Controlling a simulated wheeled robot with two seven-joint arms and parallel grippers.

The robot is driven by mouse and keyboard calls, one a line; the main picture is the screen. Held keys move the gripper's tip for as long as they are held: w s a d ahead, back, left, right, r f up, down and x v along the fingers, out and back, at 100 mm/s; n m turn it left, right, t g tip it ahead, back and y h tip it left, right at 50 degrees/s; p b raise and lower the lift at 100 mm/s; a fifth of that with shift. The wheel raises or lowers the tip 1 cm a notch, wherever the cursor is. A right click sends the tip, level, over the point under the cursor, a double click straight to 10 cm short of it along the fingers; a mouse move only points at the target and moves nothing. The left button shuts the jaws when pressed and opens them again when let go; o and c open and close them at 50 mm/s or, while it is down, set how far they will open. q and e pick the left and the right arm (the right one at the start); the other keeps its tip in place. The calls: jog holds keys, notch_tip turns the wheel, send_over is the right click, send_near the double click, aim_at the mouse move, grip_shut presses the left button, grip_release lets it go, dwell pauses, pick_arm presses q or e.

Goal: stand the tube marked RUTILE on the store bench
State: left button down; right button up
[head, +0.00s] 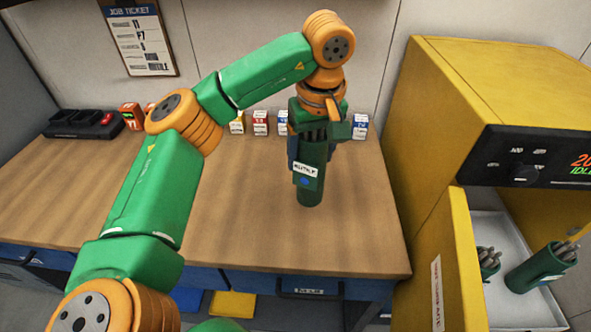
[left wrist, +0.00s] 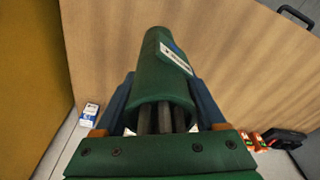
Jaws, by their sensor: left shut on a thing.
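The green tube marked RUTILE (head: 310,182) is upright over the right part of the wooden bench (head: 235,220), with grey rods in its top. My left gripper (head: 307,150) is shut on it, its blue fingers on either side. In the left wrist view the tube (left wrist: 158,62) sits between the fingers (left wrist: 162,108), its white label showing. I cannot tell whether the tube's base touches the bench top or is a little above it. My right gripper is not in view.
The yellow oven (head: 425,120) stands right of the bench, door (head: 450,265) open, with two green rod tubes (head: 541,268) inside. Small boxes (head: 261,123) line the bench's back. A black charger (head: 82,124) is at the far left. The bench's front middle is clear.

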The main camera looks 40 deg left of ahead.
pick_arm(q)
jog(key=w+a+f+p, duration=0.1)
jog(key=a+f+p, duration=0.1)
jog(key=f, duration=0.6)
jog(key=shift+a, duration=0.85)
grip_release()
jog(key=shift+d, duration=0.1)
jog(key=r, duration=0.4)
jog(key=d+r, duration=0.1)
jog(key=r, duration=0.3)
jog(key=s+r, duration=0.1)
jog(key=r, duration=0.3)
jog(key=shift+s+d+r, duration=0.1)
jog(key=shift+d, duration=0.15)
